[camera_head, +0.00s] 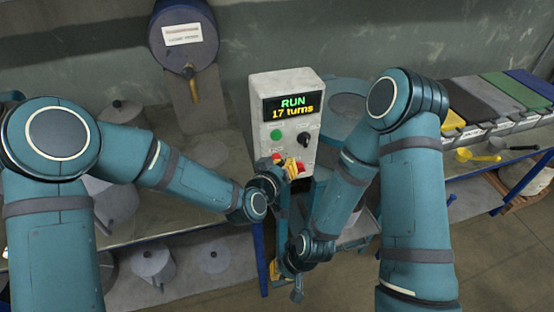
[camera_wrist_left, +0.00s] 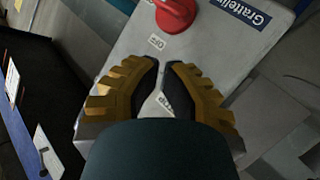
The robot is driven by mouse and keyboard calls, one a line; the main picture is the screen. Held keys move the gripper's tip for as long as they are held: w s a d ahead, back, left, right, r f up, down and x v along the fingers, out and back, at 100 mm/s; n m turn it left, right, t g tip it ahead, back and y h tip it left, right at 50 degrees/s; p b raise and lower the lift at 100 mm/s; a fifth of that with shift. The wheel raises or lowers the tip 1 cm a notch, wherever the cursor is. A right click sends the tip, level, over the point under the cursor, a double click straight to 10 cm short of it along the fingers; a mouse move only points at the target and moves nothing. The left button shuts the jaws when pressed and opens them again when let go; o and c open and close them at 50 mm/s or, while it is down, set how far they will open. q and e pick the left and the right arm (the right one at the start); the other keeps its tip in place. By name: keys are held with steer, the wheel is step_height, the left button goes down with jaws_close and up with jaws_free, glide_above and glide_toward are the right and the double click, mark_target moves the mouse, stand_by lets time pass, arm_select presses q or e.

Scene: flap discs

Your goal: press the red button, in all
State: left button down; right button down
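A pale control box (camera_head: 289,88) stands upright in the middle of the head view. Its display (camera_head: 291,106) reads "RUN 17 turns". The red button (camera_wrist_left: 176,13) is round and shows at the top of the left wrist view, just past my fingertips.
A green button (camera_head: 277,135) and a black knob (camera_head: 305,139) sit above the red button's place. A dark drum-like device (camera_head: 184,38) is behind on the left. Coloured bins (camera_head: 490,98) and a yellow scoop (camera_head: 478,156) are at right.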

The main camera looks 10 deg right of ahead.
arm_select(q)
steer(key=shift+w, duration=0.25)
steer(key=shift+s, duration=0.15)
stand_by(0.4)
steer(key=shift+s+b, duration=0.4)
steer(key=shift+s, duration=0.35)
steer(key=shift+s, duration=0.1)
steer(key=shift+s+d+b, duration=0.1)
steer(key=shift+s+b, duration=0.65)
steer(key=shift+s, duration=1.65)
